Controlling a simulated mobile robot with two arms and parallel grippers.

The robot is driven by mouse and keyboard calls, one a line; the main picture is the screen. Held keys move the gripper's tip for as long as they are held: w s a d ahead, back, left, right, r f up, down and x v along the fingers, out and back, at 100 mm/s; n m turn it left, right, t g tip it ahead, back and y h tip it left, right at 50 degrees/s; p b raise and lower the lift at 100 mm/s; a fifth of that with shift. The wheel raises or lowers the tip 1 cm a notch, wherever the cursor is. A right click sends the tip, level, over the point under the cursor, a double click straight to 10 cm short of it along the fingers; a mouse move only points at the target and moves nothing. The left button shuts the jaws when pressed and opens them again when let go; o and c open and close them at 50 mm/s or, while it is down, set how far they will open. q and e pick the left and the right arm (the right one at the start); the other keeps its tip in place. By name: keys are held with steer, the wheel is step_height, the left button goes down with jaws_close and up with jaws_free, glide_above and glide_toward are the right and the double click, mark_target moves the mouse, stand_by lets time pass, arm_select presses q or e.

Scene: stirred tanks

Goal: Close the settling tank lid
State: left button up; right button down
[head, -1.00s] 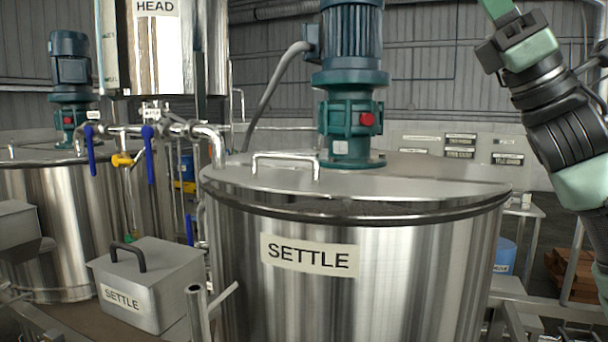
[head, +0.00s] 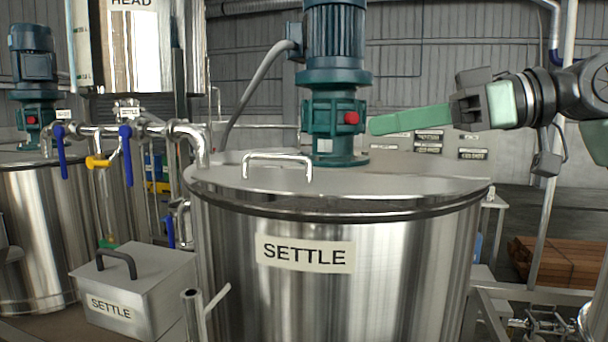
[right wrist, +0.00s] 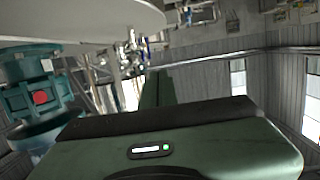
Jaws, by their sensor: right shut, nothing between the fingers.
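The settling tank (head: 330,290) is a large steel drum with a SETTLE label, in the middle of the head view. Its round steel lid (head: 400,183) lies flat or nearly flat on top, with a bent-bar handle (head: 278,158) at the left; I cannot tell whether a gap remains at the rim. A teal stirrer motor (head: 335,110) stands upright on the top. My right gripper (head: 375,125) is shut and empty, with green fingers pointing left beside the motor, above the lid. The right wrist view shows the motor (right wrist: 35,100) at left. My left gripper is out of view.
A steel box (head: 135,290) labelled SETTLE, with a black handle, stands left of the tank. Pipes with blue valve levers (head: 127,155) run behind it. Another tank (head: 45,230) stands further left. A rail frame (head: 535,295) stands at the right.

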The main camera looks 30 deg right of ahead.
steer(key=p, duration=0.4)
glide_above(315, 194)
steer(key=f, duration=0.2)
steer(key=shift+d+f+g, duration=0.3)
steer(key=shift+d+g, duration=0.05)
steer(key=shift+g, duration=0.05)
steer(key=f, duration=0.1)
steer(key=f+b, duration=0.1)
steer(key=f, duration=0.1)
steer(key=shift+a+f+b, duration=0.2)
steer(key=shift+a+b, duration=0.1)
steer(key=shift+a, duration=0.05)
steer(key=shift+w+d+f, duration=0.1)
steer(key=shift+f, duration=0.45)
